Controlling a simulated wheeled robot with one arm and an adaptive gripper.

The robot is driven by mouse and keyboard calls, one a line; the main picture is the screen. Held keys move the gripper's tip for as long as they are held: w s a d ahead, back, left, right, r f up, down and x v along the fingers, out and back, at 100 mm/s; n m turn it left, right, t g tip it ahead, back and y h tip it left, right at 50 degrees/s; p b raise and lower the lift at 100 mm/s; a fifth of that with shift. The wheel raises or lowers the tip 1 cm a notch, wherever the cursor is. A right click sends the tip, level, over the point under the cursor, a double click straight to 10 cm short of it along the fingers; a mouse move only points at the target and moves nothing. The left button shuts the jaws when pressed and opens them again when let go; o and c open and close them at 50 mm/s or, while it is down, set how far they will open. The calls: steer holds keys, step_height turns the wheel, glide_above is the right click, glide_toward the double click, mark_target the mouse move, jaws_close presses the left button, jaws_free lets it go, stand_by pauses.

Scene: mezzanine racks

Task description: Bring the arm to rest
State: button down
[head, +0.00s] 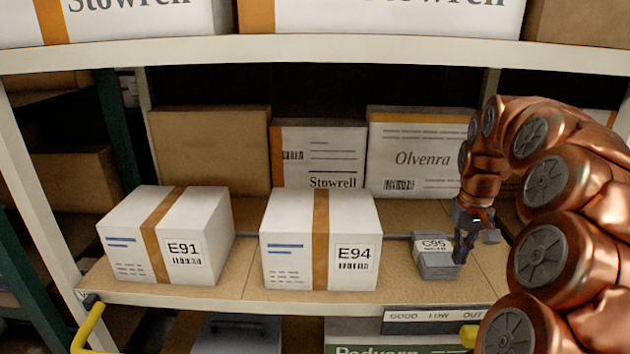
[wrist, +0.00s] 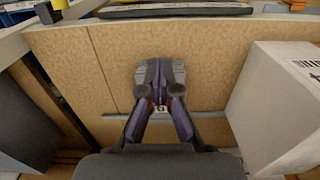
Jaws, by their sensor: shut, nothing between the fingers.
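My copper-coloured arm comes in from the right in the head view. My gripper (head: 461,258) points down at the right end of the shelf board, and in the wrist view its dark fingers (wrist: 159,66) are together and empty. A small grey box (head: 436,269) labelled C95 sits on the board right at the fingertips. In the wrist view the grey box (wrist: 141,76) lies beneath the fingers and is partly hidden by them. I cannot tell whether the fingers touch it.
White boxes E91 (head: 160,235) and E94 (head: 295,240) stand on the shelf board (head: 400,292) to the left. Cartons, including an Olvenra box (head: 420,150), line the back. The upper shelf beam (head: 320,55) runs overhead. Yellow handle (head: 88,325) at front left.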

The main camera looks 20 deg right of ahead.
steer(key=s+a+f+n+g, duration=0.1)
steer(key=s+a, duration=0.2)
steer(key=a, duration=0.6)
steer(key=s+a+n, duration=0.2)
steer(key=s+a, duration=0.1)
steer(key=a, duration=0.6)
steer(key=s+a+f+g, duration=0.1)
steer(key=s+a+f, duration=0.3)
steer(key=s, duration=0.5)
steer(key=s+a+f+g, duration=0.1)
steer(key=s+a+f, duration=0.2)
steer(key=s+a, duration=0.55)
step_height(320, 180, up, 16)
steer(key=d+t+p, duration=0.1)
steer(key=p, duration=1.3)
steer(key=shift+d+n+p, duration=0.35)
steer(key=shift+d+n, duration=0.05)
steer(key=c, duration=1.9)
jaws_free()
